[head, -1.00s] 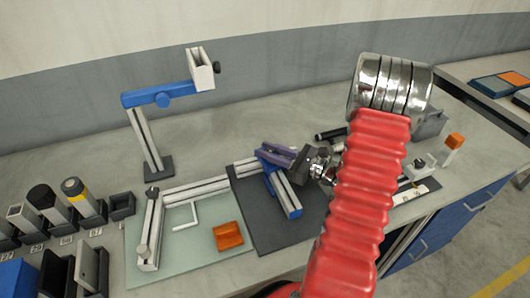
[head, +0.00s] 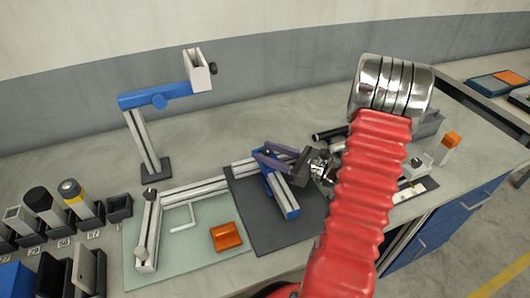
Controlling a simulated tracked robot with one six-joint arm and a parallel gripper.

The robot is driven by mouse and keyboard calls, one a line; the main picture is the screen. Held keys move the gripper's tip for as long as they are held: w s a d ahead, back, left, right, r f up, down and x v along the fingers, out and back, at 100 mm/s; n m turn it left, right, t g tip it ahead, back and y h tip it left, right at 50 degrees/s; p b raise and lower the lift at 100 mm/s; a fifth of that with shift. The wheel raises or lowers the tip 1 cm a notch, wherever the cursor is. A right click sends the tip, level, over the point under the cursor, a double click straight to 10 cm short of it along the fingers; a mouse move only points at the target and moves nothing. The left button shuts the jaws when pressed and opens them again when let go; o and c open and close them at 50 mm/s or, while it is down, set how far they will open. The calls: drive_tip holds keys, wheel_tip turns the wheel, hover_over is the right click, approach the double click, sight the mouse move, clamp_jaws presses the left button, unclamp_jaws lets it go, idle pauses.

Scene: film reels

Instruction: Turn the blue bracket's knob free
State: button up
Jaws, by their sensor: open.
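A blue bracket (head: 287,201) with a pale metal profile lies on the dark mat (head: 245,213); its upper end is hidden under my gripper. My gripper (head: 260,155) has purple fingers pointing left, spread apart with nothing visible between them. It is over the bracket's upper end; I cannot tell whether it touches. No knob shows on this bracket. A second blue piece (head: 138,99) forms the arm of an upright stand at the back left.
A pale green mat (head: 190,261) holds an L-shaped metal frame (head: 149,232), a white hex key (head: 186,221) and an orange block (head: 226,236). Dark holders with cylinders (head: 77,200) line the left. An orange-topped item (head: 452,140) stands at the right. The bench behind the mats is mostly clear.

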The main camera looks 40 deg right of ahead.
drive_tip(key=v, duration=1.2)
drive_tip(key=shift+s+d, duration=0.25)
drive_tip(key=a+n+g+y, duration=0.1)
drive_tip(key=a, duration=0.1)
drive_tip(key=w+a+r+n+g+y, duration=0.1)
drive_tip(key=a+n, duration=0.1)
drive_tip(key=a, duration=0.1)
drive_tip(key=w+a+r+n+g, duration=0.1)
drive_tip(key=a+g, duration=0.1)
drive_tip(key=a, duration=0.1)
drive_tip(key=shift+r+n+y, duration=0.15)
drive_tip(key=shift+n+y, duration=0.25)
drive_tip(key=s+a+r+n+g+h, duration=0.1)
drive_tip(key=s+a+r+n+g, duration=0.1)
drive_tip(key=a+n+g, duration=0.5)
drive_tip(key=s+a+r+n+g+h, duration=0.1)
drive_tip(key=s+a+n+g, duration=0.3)
drive_tip(key=a, duration=0.6)
drive_tip(key=s+a+r+n+t+h, duration=0.1)
drive_tip(key=a+r+n+t+h, duration=0.1)
drive_tip(key=r+n+h, duration=0.2)
drive_tip(key=s+a+r+n+t+h, duration=0.1)
drive_tip(key=a+r+n+t+h, duration=0.1)
drive_tip(key=n, duration=0.9)
wheel_tip(320, 180, up, 3)
drive_tip(key=a+h, duration=0.1)
drive_tip(key=h, duration=0.1)
drive_tip(key=shift+s+a+h, duration=0.3)
